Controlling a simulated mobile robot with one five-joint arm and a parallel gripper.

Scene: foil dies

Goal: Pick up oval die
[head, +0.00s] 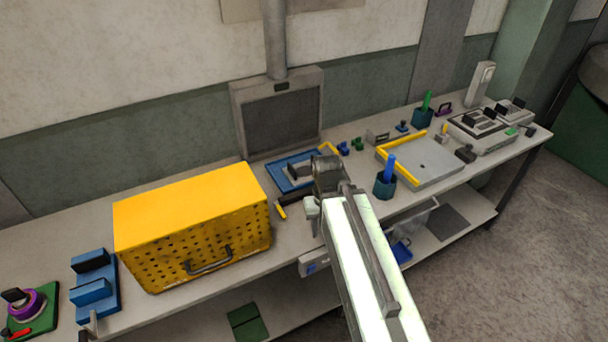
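I cannot pick out an oval die for certain; the small pieces on the workbench (60,258) are too small to tell their shape. My arm reaches from the bottom of the head view up to a dark wrist over the bench's front part. My gripper (313,212) seems to hang below that wrist, right of the yellow box. Its fingers are too small and partly hidden to tell their opening, and no held piece is visible.
A perforated yellow box (190,225) fills the bench left of my gripper. A blue tray (287,180) lies just behind. A grey plate with yellow bars (430,167), a dark cup with a blue handle (385,185) and a grey machine (485,132) stand right.

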